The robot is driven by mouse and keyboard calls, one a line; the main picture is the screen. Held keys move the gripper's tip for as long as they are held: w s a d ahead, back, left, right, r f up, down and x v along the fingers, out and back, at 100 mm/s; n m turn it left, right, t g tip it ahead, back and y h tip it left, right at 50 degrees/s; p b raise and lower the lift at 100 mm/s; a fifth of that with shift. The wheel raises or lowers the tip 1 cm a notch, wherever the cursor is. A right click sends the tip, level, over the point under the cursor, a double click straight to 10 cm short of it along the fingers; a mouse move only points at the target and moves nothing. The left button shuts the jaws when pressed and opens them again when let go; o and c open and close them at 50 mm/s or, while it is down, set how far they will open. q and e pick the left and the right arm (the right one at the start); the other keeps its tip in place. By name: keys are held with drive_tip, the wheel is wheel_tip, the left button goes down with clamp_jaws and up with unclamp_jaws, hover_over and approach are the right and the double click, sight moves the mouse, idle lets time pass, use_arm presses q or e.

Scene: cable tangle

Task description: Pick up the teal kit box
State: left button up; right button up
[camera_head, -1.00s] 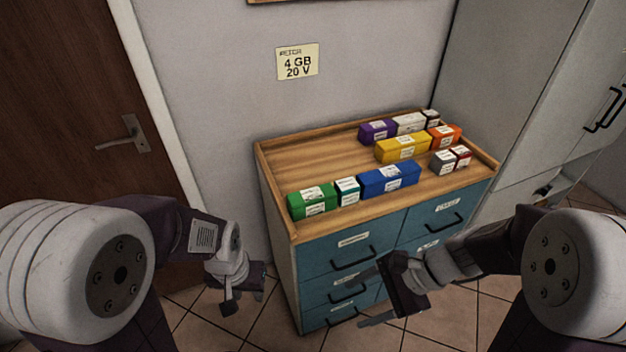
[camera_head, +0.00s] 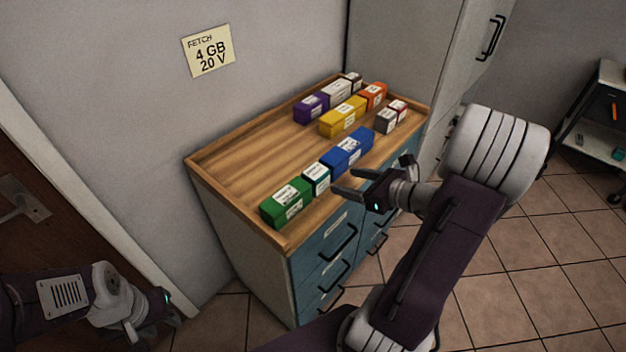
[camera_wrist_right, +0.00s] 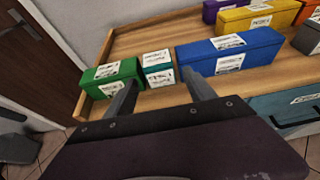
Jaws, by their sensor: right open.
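The teal kit box (camera_head: 317,178) is a small box with a white label. It stands on the wooden cabinet top, between a green box (camera_head: 288,202) and a blue box (camera_head: 347,152). In the right wrist view the teal box (camera_wrist_right: 157,68) shows just beyond my fingers, between the green and blue boxes. My right gripper (camera_head: 348,180) is open and empty, in front of the teal and blue boxes and apart from the teal one. My left gripper (camera_head: 165,304) hangs low at the lower left, away from the cabinet; its jaws are not clear.
The cabinet top (camera_head: 245,160) has a raised rim and free room at its left and back. Purple (camera_head: 311,107), yellow (camera_head: 343,116) and orange boxes stand behind, with grey and white ones. A note on the wall (camera_head: 208,52) reads "FETCH 4 GB 20 V".

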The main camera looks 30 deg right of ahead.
sight(322, 175)
drive_tip(key=x, duration=0.4)
drive_tip(key=shift+a, duration=0.25)
drive_tip(key=shift+w, duration=0.25)
drive_tip(key=x, duration=0.2)
drive_tip(key=b+x, duration=0.1)
drive_tip(key=x, duration=0.1)
drive_tip(key=shift+a+r, duration=0.1)
drive_tip(key=shift+a, duration=0.2)
drive_tip(key=shift+w, duration=0.25)
drive_tip(key=c, duration=1.1)
wheel_tip(322, 175, up, 5)
drive_tip(key=shift+w+f+p, duration=0.1)
drive_tip(key=shift+f+p, duration=0.1)
drive_tip(key=shift+p, duration=0.65)
drive_tip(key=s+d+r+p, duration=0.2)
drive_tip(key=s+d+r, duration=0.3)
drive_tip(key=d, duration=0.5)
drive_tip(key=shift+d+r, duration=0.25)
drive_tip(key=shift+r, duration=0.35)
drive_tip(key=shift+s, duration=0.1)
